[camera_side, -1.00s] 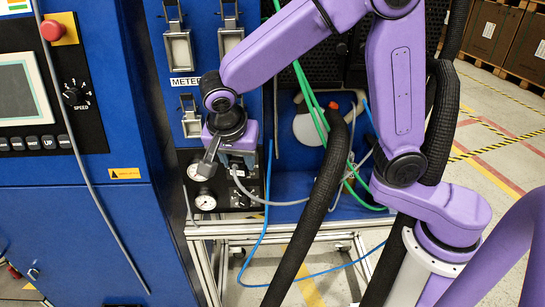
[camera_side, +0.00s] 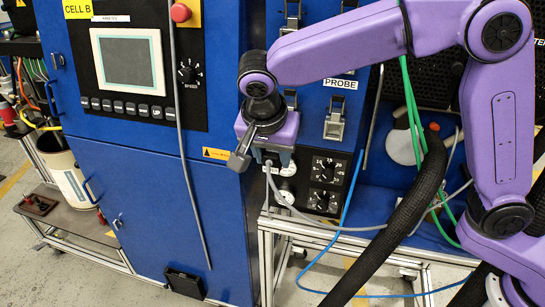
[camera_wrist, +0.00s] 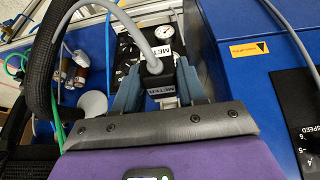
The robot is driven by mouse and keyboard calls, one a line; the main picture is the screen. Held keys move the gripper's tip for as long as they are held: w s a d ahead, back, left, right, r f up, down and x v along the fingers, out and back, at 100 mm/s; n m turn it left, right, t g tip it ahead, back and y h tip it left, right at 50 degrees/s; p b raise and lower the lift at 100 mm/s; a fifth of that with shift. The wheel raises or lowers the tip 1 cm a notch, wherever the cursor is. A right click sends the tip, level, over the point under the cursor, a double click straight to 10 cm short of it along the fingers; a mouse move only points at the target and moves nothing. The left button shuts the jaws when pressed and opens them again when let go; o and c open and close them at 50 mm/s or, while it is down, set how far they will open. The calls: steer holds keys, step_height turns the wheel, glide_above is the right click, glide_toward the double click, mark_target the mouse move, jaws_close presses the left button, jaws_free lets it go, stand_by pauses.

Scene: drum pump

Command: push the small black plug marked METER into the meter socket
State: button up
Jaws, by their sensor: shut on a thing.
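My gripper (camera_wrist: 156,74) is shut on the black plug (camera_wrist: 153,66), which has a thick grey cable leaving its back. A white METER label shows below the plug, between the fingers in the wrist view. Another METER label (camera_wrist: 172,49) is on the panel just beyond the plug, beside a round gauge (camera_wrist: 163,32). The meter socket is not visible; plug and fingers cover that area, and I cannot tell whether the plug touches it. In the side view my gripper (camera_side: 267,158) is at the left edge of the black instrument panel (camera_side: 350,168), with the plug mostly hidden.
The blue cabinet (camera_side: 175,215) stands close on the left, with a screen and SPEED knob (camera_side: 188,72). A PROBE label (camera_side: 340,84) and latches are above the instrument panel. The grey cable (camera_side: 330,228) trails right, near a blue hose (camera_side: 346,215) and a thick black hose (camera_side: 385,245).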

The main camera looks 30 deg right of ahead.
steer(key=shift+w+d, duration=1.6)
steer(key=shift+d, duration=0.05)
steer(key=shift+w+d, duration=1.95)
steer(key=shift+d, duration=0.05)
stand_by(2.9)
steer(key=o, duration=1.2)
steer(key=shift+o, duration=0.2)
steer(key=v, duration=0.9)
